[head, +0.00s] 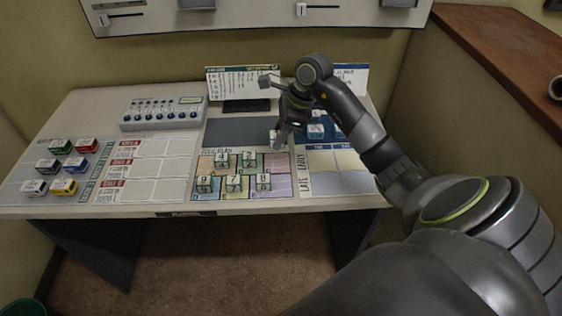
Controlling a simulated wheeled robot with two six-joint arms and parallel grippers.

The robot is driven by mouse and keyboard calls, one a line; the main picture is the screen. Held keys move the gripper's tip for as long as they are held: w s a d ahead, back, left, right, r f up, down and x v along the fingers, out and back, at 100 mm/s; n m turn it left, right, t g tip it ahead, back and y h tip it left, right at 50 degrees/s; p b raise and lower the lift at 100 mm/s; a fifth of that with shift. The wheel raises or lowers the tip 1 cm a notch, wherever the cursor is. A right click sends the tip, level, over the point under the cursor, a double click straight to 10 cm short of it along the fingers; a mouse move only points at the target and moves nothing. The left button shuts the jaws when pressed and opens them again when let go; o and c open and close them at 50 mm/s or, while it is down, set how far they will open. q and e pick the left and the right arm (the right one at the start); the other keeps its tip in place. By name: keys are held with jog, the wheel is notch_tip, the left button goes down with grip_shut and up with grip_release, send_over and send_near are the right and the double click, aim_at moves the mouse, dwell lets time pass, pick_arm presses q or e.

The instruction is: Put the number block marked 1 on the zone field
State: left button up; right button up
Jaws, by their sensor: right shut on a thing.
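My right gripper (279,140) reaches in from the right and is shut on a small pale number block (274,136). The block is mostly hidden by the fingers and its number cannot be read. It is over the back edge of the coloured zone plan (283,187), by the dark grey panel; I cannot tell whether it touches the desk. Several pale green number blocks stand on the plan, such as one at the back (249,159) and one at the front right (263,181). Their numbers are too small to read surely. My left gripper is not in view.
Several coloured blocks (62,186) stand on the grey area at the left, beside a red-and-white card board (153,170). A knob box (161,114) stands behind. Upright cards stand behind.

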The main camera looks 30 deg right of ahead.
send_over(274, 163)
jog(key=d, duration=0.1)
jog(key=f, duration=0.4)
jog(key=shift+s+d+f+p, duration=0.2)
jog(key=shift+p, duration=0.15)
jog(key=shift+f, duration=0.25)
jog(key=shift+s+a+f, duration=0.1)
jog(key=shift+s+f, duration=0.1)
jog(key=shift+f, duration=0.15)
notch_tip(274, 163, down, 2)
jog(key=shift+f+p, duration=0.1)
jog(key=shift+p, duration=0.35)
jog(key=shift+f, duration=0.3)
jog(key=o, duration=0.5)
jog(key=shift+b, duration=0.35)
jog(key=o, duration=0.5)
jog(key=shift+c, duration=0.2)
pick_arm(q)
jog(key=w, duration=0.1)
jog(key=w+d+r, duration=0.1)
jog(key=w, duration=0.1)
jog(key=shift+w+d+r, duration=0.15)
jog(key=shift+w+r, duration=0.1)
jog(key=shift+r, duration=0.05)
